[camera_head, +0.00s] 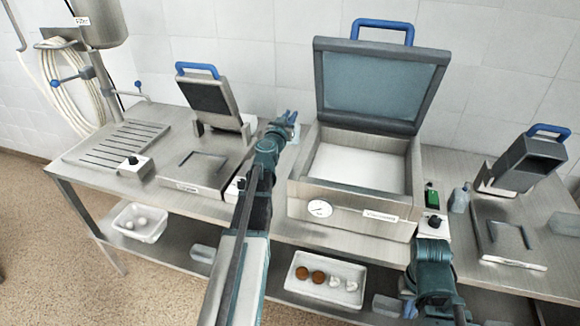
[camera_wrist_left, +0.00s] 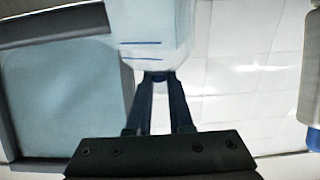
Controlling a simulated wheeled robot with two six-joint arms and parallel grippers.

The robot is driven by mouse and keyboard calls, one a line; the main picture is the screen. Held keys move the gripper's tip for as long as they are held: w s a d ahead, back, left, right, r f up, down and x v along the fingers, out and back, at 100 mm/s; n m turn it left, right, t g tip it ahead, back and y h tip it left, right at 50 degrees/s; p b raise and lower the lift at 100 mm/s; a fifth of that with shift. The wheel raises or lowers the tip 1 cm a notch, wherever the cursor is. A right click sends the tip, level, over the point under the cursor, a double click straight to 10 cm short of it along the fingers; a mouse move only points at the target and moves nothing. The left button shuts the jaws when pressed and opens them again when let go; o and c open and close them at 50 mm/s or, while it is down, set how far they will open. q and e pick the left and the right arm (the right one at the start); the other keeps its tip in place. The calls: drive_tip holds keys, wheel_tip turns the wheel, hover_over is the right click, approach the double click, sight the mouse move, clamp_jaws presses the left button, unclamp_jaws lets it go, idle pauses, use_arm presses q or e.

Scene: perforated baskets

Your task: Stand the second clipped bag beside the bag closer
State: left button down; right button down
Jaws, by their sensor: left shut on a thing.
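My left gripper (camera_head: 289,119) reaches out over the back of the table, left of the large open press. It is shut on a pale blue, translucent bag (camera_wrist_left: 155,35) with two dark blue lines. The bag shows only as a small pale patch in the head view (camera_head: 294,132). A grey-blue bag-like item (camera_head: 459,198) stands right of the press. Beside it is a small green device (camera_head: 431,196), perhaps the bag closer; I cannot tell for sure. My right arm is at the bottom right, and its fingertips (camera_head: 425,310) are not clear.
The large press (camera_head: 362,230) has its lid raised. Smaller machines with blue handles stand left (camera_head: 190,170) and right (camera_head: 515,245). A white tray (camera_head: 325,292) with round items and a white basket (camera_head: 140,236) sit on the lower shelf.

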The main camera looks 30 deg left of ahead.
use_arm(q)
wheel_tip(320, 180, down, 12)
drive_tip(key=b, duration=1)
drive_tip(key=shift+b, duration=0.4)
drive_tip(key=shift+f, duration=0.1)
wheel_tip(320, 180, down, 4)
drive_tip(key=b, duration=0.4)
drive_tip(key=shift+f, duration=0.1)
drive_tip(key=shift+f+b, duration=0.15)
drive_tip(key=shift+b, duration=0.15)
drive_tip(key=c, duration=0.8)
unclamp_jaws()
drive_tip(key=shift+r, duration=0.25)
